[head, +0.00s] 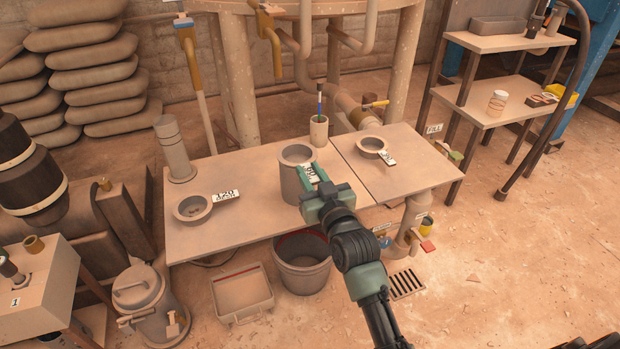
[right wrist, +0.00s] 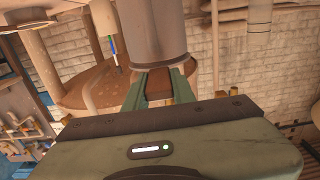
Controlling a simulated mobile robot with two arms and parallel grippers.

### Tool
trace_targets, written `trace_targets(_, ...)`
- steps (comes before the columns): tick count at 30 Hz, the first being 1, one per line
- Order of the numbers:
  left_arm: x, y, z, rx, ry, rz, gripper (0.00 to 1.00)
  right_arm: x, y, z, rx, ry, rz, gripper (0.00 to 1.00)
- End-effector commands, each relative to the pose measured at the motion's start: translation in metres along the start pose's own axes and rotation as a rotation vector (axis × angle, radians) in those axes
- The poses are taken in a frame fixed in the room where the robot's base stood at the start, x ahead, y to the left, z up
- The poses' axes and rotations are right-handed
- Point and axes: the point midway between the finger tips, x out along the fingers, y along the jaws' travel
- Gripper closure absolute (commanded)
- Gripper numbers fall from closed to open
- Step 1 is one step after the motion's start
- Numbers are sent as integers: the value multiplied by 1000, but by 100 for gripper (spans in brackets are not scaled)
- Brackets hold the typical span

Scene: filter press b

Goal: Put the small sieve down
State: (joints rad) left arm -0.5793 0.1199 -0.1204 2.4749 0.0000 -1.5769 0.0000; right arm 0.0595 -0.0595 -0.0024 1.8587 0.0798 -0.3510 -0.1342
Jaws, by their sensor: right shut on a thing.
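My right gripper (head: 313,192) is shut on the labelled handle (head: 310,173) of a grey round sieve (head: 297,154). In the right wrist view the gripper (right wrist: 160,88) has a brown handle between its fingers. The sieve's rim is at the top of a tall grey cylinder (head: 292,188) on the table; I cannot tell whether it rests there or is held just above. Another sieve (head: 192,208), labelled 120 mesh, lies at the table's left. A third small sieve (head: 371,146) with a white tag lies at the right. My left gripper is out of view.
The table (head: 240,226) has bare room between the left sieve and the cylinder, and at its right end. A cup with a brush (head: 319,130) stands at the back edge, and a grey post (head: 174,150) at the back left. A bucket (head: 302,268) stands below the front edge.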

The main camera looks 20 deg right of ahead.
Motion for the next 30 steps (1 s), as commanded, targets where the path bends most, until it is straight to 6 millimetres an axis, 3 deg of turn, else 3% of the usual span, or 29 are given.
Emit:
trace_targets(1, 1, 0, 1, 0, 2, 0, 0, 0, 0, 7, 0, -1, 0, 100)
trace_targets(7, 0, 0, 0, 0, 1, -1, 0, 0, 0, 6, 0, 2, 0, 100)
trace_targets(8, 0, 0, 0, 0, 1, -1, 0, 0, 0, 6, 0, 0, 0, 67)
trace_targets(9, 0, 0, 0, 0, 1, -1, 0, 0, 0, 6, 0, 0, 0, 55)
trace_targets(10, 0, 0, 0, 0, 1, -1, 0, 0, 0, 6, 0, 0, 0, 53)
trace_targets(22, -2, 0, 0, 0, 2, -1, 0, -7, 0, 6, 0, -1, 0, 53)
trace_targets(27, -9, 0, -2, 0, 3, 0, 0, -36, 0, 6, 0, -3, 0, 53)
trace_targets(30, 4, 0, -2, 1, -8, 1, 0, -59, 0, 6, 0, -4, -1, 53)
